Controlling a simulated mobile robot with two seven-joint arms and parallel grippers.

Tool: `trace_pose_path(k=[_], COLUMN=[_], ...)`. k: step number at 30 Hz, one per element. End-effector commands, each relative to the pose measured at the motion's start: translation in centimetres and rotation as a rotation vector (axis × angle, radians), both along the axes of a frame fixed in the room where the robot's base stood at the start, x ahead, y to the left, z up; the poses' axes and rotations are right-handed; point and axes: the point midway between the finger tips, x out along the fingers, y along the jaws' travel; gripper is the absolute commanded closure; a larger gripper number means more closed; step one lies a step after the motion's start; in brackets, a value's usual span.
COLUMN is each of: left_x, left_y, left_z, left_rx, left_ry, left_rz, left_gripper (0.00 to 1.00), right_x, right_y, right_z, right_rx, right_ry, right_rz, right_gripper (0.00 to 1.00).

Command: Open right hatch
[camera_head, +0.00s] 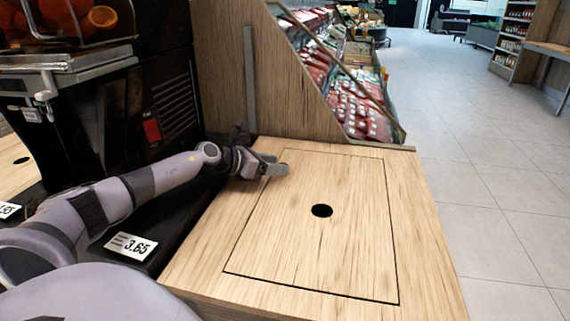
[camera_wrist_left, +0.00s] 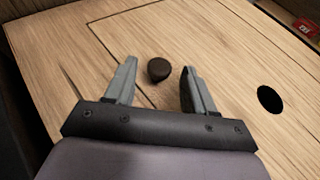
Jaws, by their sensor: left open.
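The right hatch (camera_head: 340,250) is a rectangular wooden panel in the counter top, outlined by a thin dark seam. It lies flat and flush, with a round black hole (camera_head: 321,210) near its middle. The hole also shows at the right of the left wrist view (camera_wrist_left: 270,99). My left gripper (camera_head: 280,169) is over the hatch's far left part. In the left wrist view my left gripper (camera_wrist_left: 158,75) is open, with a small dark round knob (camera_wrist_left: 158,69) between its fingertips. The fingers do not visibly touch the knob. The head view does not show the knob clearly. My right gripper is out of view.
A black juicer (camera_head: 150,100) with a red switch stands at the left, oranges above it. A wooden side wall (camera_head: 225,60) rises behind the counter, beside a sloped rack of red packs (camera_head: 350,105). A price tag (camera_head: 130,246) sits at the left. Tiled floor (camera_head: 500,200) is open at the right.

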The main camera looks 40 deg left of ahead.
Motion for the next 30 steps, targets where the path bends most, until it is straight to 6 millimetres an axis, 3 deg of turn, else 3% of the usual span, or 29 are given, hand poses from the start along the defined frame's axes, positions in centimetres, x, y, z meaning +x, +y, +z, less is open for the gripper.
trace_pose_path(k=[11, 16, 30], left_x=[0.1, 0.1, 0.1], left_y=[-0.1, -0.1, 0.6], left_z=[-0.4, -0.4, 1.1], left_rx=[0.001, 0.001, 0.032], left_ry=[0.0, 0.0, 0.016], left_rz=[0.002, 0.002, 0.002], left_gripper=[0.46, 1.0, 1.0], right_x=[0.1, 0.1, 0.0], right_y=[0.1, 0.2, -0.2], right_z=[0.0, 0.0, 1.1], right_rx=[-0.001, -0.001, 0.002], right_ry=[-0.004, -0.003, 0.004], right_rz=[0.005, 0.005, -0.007], right_gripper=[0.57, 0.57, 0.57])
